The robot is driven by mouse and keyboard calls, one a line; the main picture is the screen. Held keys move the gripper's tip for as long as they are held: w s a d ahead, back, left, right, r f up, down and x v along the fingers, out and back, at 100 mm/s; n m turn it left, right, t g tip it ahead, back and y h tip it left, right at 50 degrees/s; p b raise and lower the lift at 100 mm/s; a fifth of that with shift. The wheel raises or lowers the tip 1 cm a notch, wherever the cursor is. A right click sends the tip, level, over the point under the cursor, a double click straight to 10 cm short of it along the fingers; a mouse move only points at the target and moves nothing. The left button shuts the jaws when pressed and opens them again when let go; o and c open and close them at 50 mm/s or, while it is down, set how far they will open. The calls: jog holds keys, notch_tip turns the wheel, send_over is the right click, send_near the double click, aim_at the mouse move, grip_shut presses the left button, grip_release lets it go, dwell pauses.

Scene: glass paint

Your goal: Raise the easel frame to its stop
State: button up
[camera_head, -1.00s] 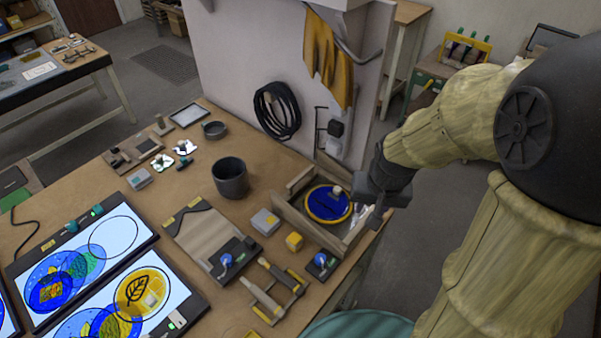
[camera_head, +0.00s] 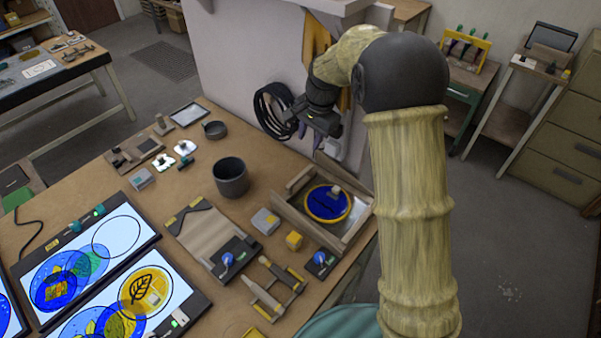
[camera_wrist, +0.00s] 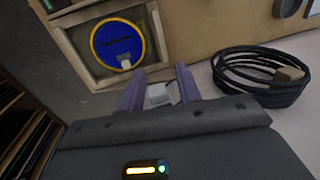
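A wooden frame (camera_head: 281,203) lies low on the bench's right end, with a round blue glass disc (camera_head: 327,203) with a yellow rim inside it. I take this for the easel frame, but cannot be sure. The wrist view shows this frame (camera_wrist: 158,32) at upper left, with the disc (camera_wrist: 117,44) and a small pale block on the disc's edge. My gripper (camera_head: 311,143) is above and behind the frame, near the wall, apart from it. Its two purple fingers (camera_wrist: 160,88) are spread. A small pale grey piece shows between them; I cannot tell whether they touch it.
A black cable coil (camera_head: 273,110) hangs on the wall beside my gripper. Lit panels (camera_head: 85,268) lie at front left.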

aim_at(299, 176)
jog(key=shift+f, duration=0.15)
jog(key=a+f+p, duration=0.1)
jog(key=f, duration=0.4)
jog(key=w+f+p, duration=0.1)
jog(key=f, duration=0.5)
jog(key=w+a+f+p, duration=0.1)
jog(key=f+p, duration=0.1)
jog(key=f, duration=0.3)
jog(key=shift+a+f, duration=0.35)
jog(key=shift+f, duration=0.05)
jog(key=shift+w, duration=0.1)
grip_shut()
